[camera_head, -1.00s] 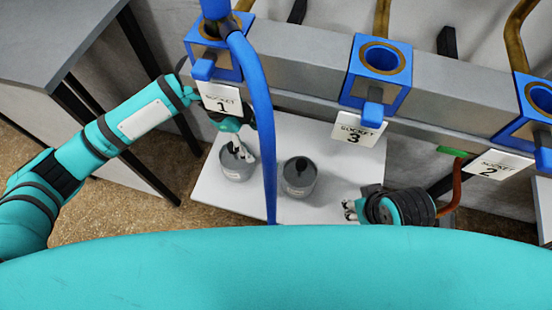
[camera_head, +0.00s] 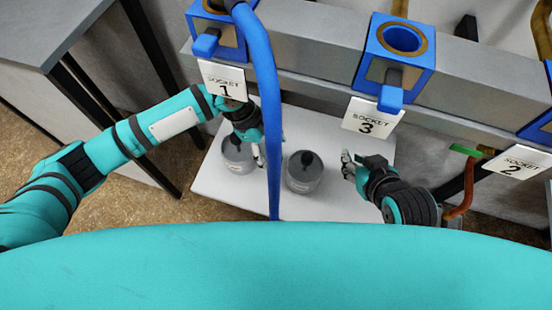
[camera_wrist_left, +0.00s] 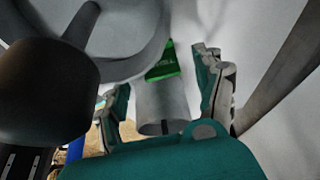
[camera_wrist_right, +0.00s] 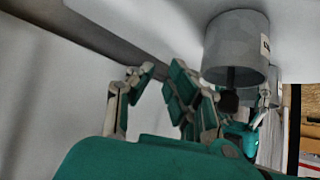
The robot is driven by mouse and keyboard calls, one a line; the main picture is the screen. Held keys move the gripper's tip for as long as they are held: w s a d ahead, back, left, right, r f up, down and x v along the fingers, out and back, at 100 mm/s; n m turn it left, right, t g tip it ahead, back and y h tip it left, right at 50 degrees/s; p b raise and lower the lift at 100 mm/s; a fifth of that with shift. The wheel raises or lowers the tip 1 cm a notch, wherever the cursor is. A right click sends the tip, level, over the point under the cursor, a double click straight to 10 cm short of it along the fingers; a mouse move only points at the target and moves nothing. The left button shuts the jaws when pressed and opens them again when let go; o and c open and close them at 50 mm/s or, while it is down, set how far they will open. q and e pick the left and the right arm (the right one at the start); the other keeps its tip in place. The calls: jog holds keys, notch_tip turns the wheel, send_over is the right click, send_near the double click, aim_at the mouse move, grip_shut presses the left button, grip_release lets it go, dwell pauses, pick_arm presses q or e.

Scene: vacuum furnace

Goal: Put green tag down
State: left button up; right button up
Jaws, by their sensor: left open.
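In the head view the left gripper (camera_head: 257,154) hangs beside the left grey canister (camera_head: 237,157), partly behind the blue hose, and the tag cannot be made out there. My right gripper (camera_head: 348,165) is open and empty, right of the second grey canister (camera_head: 303,174). It also shows in the right wrist view (camera_wrist_right: 160,72).
The canisters stand on a white table (camera_head: 215,187). A blue hose (camera_head: 271,120) hangs in front. Blue sockets, including socket 3 (camera_head: 398,50), line a grey beam behind. A green-ended orange pipe (camera_head: 463,195) stands at right. The front of the white table is clear.

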aim_at(276, 157)
pick_arm(q)
jog(key=b+x, duration=0.1)
jog(key=x, duration=0.2)
jog(key=shift+d+f, duration=0.15)
jog(key=shift+f, duration=0.15)
jog(key=c, duration=0.9)
pick_arm(e)
jog(key=w+a+r+t+y, duration=0.1)
jog(key=w+a+r+t, duration=0.1)
jog(key=w+r+t, duration=0.2)
jog(key=shift+w+r, duration=0.3)
jog(key=shift+r, duration=0.15)
